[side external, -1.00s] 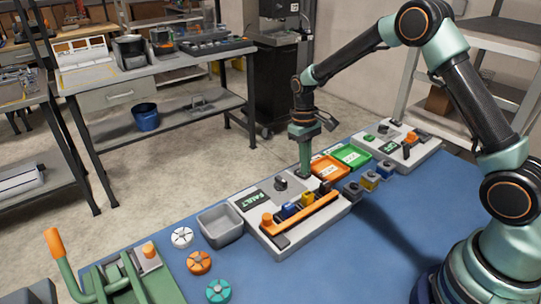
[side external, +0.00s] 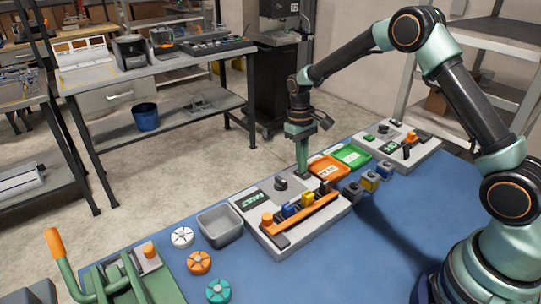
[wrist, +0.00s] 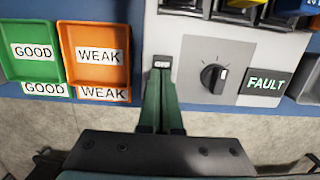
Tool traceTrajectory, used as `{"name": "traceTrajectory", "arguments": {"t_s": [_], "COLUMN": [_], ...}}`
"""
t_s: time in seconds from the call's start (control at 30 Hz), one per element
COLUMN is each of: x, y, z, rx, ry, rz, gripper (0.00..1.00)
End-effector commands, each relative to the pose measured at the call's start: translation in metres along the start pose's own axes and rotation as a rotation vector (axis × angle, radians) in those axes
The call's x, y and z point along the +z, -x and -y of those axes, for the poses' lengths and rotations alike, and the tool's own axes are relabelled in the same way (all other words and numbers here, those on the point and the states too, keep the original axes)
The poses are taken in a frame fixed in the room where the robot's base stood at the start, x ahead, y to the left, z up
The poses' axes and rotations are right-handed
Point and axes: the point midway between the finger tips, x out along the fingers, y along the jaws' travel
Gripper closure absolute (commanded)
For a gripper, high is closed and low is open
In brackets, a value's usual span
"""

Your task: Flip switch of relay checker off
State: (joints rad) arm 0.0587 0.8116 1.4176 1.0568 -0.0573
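The relay checker (side external: 318,230) is a pale box on the blue bench with a black display (side external: 252,198), a dark knob (side external: 280,184) and several relays in a row. In the wrist view its display (wrist: 264,83) reads FAULT in green, beside the knob (wrist: 212,76). A small label, seemingly OFF (wrist: 162,62), shows on the checker directly beyond my fingertips. My gripper (side external: 303,173) points down at the checker's back edge. In the wrist view my gripper (wrist: 160,85) has its fingers together, with nothing visible between them. The switch lever is hidden or too small to make out.
An orange WEAK tray (wrist: 97,58) and a green GOOD tray (wrist: 33,50) lie beside the checker. A grey bin (side external: 220,229) stands on its other side. Another device (side external: 412,158) stands farther right.

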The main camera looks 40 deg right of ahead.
Motion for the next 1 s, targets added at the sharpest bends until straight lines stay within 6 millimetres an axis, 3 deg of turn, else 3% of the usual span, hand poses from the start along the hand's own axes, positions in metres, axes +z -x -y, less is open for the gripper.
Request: {"name": "traceTrajectory", "arguments": {"t_s": [0.27,0.43,1.0], "x": [-0.002,-0.002,-0.001], "y": [0.000,0.013,0.123], "z": [0.000,0.000,0.001], "rx": [0.001,0.001,0.001], "ry": [0.002,0.001,0.001], "rz": [-0.009,-0.010,-0.007], "gripper": [1.00,1.00,1.00]}}
